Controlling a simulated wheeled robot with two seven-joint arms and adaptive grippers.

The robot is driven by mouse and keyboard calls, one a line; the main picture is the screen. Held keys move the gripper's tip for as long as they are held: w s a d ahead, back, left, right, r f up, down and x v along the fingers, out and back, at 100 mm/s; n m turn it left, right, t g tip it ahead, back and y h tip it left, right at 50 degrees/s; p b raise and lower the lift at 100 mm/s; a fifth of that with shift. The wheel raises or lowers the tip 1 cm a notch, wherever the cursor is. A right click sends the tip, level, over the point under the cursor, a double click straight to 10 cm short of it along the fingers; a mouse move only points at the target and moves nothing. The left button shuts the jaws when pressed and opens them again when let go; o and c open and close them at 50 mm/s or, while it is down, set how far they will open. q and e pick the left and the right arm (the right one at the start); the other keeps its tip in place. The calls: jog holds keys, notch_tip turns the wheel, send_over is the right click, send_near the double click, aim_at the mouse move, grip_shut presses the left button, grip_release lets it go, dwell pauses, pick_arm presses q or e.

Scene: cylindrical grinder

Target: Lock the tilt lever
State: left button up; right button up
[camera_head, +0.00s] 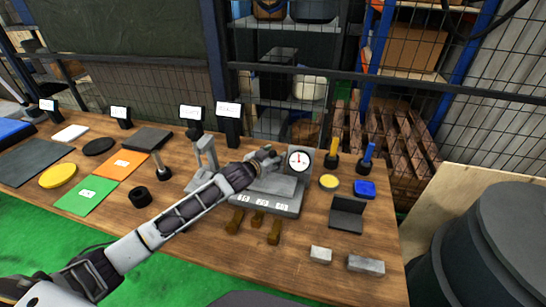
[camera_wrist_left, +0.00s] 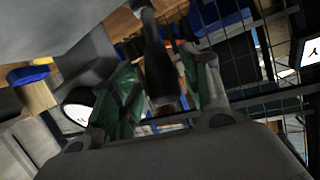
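The grey grinder fixture (camera_head: 268,203) stands on the wooden bench with a round white dial (camera_head: 299,159) at its back right. My left gripper (camera_head: 266,158) is at the upper back of the fixture, just left of the dial. In the left wrist view, a dark handle (camera_wrist_left: 157,65), which looks like the tilt lever, stands between the green-padded fingers (camera_wrist_left: 160,85) of my left gripper. The fingers are apart, with narrow gaps seeming to show beside the handle; firm contact is not clear. In the head view the gripper hides the lever. My right gripper is not in view.
The wooden bench (camera_head: 310,262) holds a black angled block (camera_head: 347,214), grey blocks (camera_head: 366,265), a blue piece (camera_head: 364,188) and upright yellow and blue handles (camera_head: 367,156). Coloured mats lie at the left. A dark barrel (camera_head: 495,250) stands right of the bench.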

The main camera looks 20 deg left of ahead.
pick_arm(q)
jog(key=v, duration=1.2)
dwell(0.8)
dwell(0.6)
